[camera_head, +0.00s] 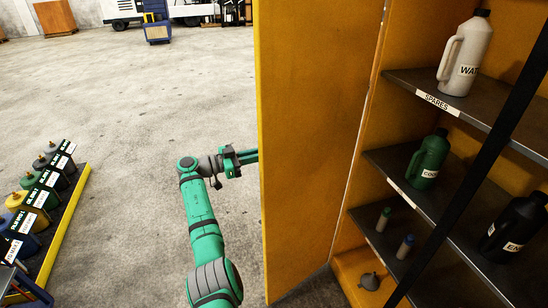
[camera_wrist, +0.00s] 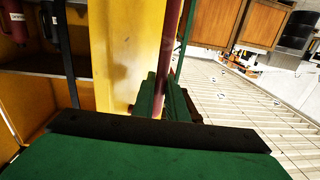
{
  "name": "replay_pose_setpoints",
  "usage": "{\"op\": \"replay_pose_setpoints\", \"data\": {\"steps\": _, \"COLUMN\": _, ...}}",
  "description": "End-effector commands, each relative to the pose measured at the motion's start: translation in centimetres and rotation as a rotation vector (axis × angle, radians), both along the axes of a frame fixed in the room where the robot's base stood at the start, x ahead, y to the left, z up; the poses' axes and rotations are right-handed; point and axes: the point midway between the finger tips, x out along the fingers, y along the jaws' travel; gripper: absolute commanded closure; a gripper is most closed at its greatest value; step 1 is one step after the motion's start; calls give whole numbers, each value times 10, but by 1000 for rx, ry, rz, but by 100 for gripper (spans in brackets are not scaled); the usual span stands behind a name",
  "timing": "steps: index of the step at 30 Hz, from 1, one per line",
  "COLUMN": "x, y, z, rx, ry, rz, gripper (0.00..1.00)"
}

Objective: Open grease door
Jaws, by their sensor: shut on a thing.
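The yellow door (camera_head: 300,150) stands open at the left side of the yellow cabinet, its inner face showing in the head view. My gripper (camera_head: 246,156) reaches the door's left edge at mid-height, and its fingertips are partly hidden behind the door. In the wrist view my gripper (camera_wrist: 165,108) is shut on a dark red upright bar, the door handle (camera_wrist: 170,50), beside the yellow door edge (camera_wrist: 128,50). The cabinet's inside shows beyond the door, to the left in that view.
Cabinet shelves (camera_head: 420,80) hold a white jug (camera_head: 466,55), a green jug (camera_head: 427,160) and a black jug (camera_head: 515,225). A black strap (camera_head: 480,165) crosses in front. Several labelled cans stand on a yellow-edged tray (camera_head: 62,232) at left. The floor between is clear.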

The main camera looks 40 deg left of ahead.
Motion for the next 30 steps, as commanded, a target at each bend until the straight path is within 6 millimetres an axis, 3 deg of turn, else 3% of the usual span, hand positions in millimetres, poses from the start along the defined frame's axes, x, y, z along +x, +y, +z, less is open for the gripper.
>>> {"op": "replay_pose_setpoints", "data": {"steps": 9, "x": -5, "y": 28, "z": 0, "rx": -1, "ry": 2, "rz": 18, "gripper": 100}}
{"op": "replay_pose_setpoints", "data": {"steps": 28, "x": -6, "y": 34, "z": -1, "rx": -1, "ry": 2, "rz": 21, "gripper": 100}}
{"op": "replay_pose_setpoints", "data": {"steps": 29, "x": -6, "y": 34, "z": -1, "rx": -1, "ry": 2, "rz": 21, "gripper": 85}}
{"op": "replay_pose_setpoints", "data": {"steps": 30, "x": -6, "y": 34, "z": -1, "rx": -1, "ry": 2, "rz": 21, "gripper": 80}}
